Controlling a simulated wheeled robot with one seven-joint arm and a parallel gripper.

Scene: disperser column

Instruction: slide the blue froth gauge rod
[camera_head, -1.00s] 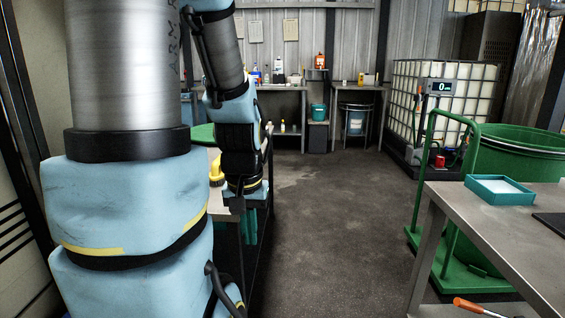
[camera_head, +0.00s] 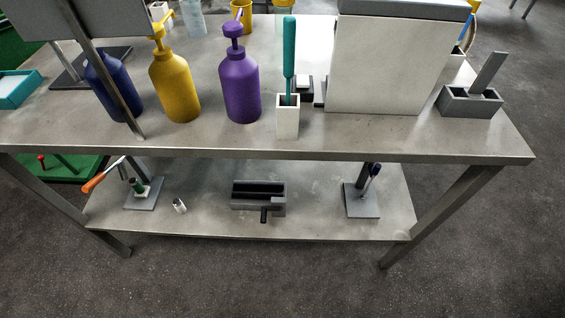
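I cannot tell for certain which thing is the blue froth gauge rod. At the bench top's right back, a narrow blue piece (camera_head: 463,48) shows partly behind the large white box. A teal handle (camera_head: 289,55) stands upright in a white holder (camera_head: 288,121) at the bench's front edge. My gripper is not in view.
The metal bench (camera_head: 220,137) also carries dark blue (camera_head: 114,88), yellow (camera_head: 174,88) and purple (camera_head: 241,88) pump bottles, the white box (camera_head: 385,70) and a grey slotted block (camera_head: 470,103). The lower shelf (camera_head: 320,222) holds a grey fixture (camera_head: 258,197) and an orange-handled tool (camera_head: 98,180). Floor in front is clear.

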